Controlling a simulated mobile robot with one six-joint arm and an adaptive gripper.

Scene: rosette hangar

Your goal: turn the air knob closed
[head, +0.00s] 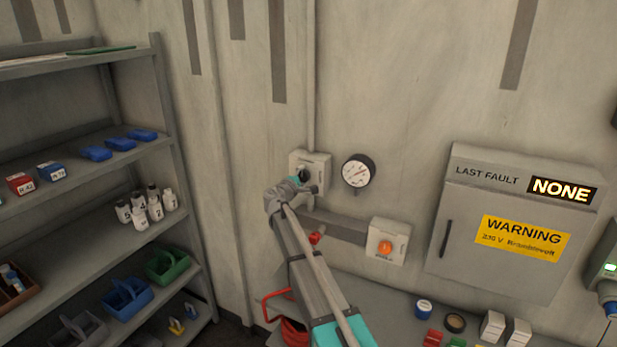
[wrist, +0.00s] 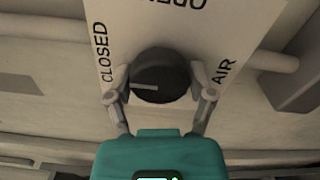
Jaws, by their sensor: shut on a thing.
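The air knob (wrist: 163,72) is round and black with a pale pointer line. In the wrist view it sits on a white plate (wrist: 128,25) with CLOSED at its left, AIR at its right and OPEN upside down at the top. The pointer line points left, to the CLOSED side. My gripper (wrist: 160,80) is shut on the knob, one finger on each side. In the head view my gripper (head: 304,184) is at the pale knob box (head: 322,162) on the wall and hides part of it.
A pressure gauge (head: 357,172) is on the wall right of the knob box. Below are a box with an orange button (head: 386,247) and a red handle (head: 316,237). A grey cabinet (head: 476,270) is at the right. Shelves (head: 90,57) stand at the left.

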